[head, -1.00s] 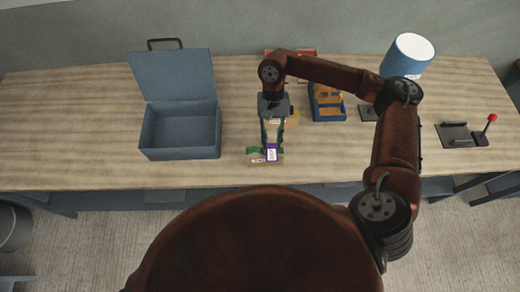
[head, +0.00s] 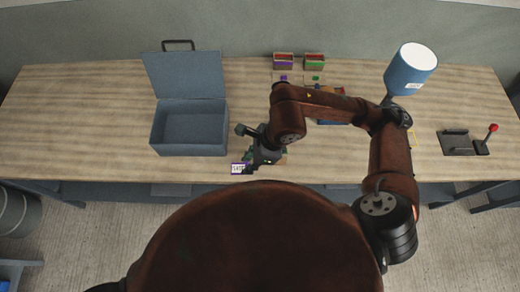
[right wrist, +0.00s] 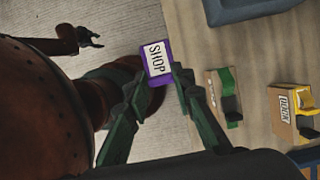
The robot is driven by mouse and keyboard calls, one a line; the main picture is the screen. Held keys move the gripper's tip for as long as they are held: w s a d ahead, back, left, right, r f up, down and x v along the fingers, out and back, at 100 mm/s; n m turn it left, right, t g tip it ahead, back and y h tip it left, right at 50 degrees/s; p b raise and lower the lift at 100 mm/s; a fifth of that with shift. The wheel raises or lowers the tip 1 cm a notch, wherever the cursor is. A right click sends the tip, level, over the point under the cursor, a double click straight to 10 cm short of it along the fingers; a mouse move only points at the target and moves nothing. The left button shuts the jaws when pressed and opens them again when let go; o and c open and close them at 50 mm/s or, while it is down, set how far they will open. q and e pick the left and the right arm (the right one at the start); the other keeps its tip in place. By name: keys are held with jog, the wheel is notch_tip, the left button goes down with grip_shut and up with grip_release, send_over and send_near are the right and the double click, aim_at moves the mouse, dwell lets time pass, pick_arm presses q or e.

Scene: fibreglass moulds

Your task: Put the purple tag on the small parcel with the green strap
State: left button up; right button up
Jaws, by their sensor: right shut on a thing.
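The purple tag (head: 238,168), with a white label reading SHOP in the right wrist view (right wrist: 156,62), is between the fingertips of my right gripper (head: 249,168). The gripper is shut on it, tilted left near the table's front edge. The small parcel with the green strap (right wrist: 228,100) lies on the table, right of the gripper and apart from the tag in the wrist view. In the head view my gripper hides most of it. My left gripper (right wrist: 92,38) shows small in the right wrist view, fingers apart and empty, away from the table.
A parcel with a yellow strap (right wrist: 288,112) lies beyond the green-strapped one. An open blue-grey box (head: 190,150) stands left on the table (head: 80,120). Two small bins (head: 283,61) are at the back. A blue lamp (head: 409,72) and a red-knobbed lever (head: 485,142) stand right.

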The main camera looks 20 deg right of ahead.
jog(key=w+d+f+p, duration=0.1)
jog(key=w+d+f, duration=0.3)
jog(key=w+d+f+p, duration=0.2)
jog(key=w+d+f, duration=0.2)
jog(key=w, duration=0.1)
jog(key=shift+d+f, duration=0.15)
jog(key=shift+d, duration=0.15)
jog(key=shift+w+d+f, duration=0.35)
jog(key=shift+w+f, duration=0.1)
jog(key=shift+f, duration=0.2)
notch_tip(320, 180, down, 3)
jog(key=shift+w+p, duration=0.1)
jog(key=shift+p, duration=0.75)
jog(key=shift+d+f, duration=0.1)
jog(key=shift+f, duration=0.05)
jog(key=shift+f, duration=0.15)
jog(key=o, duration=0.8)
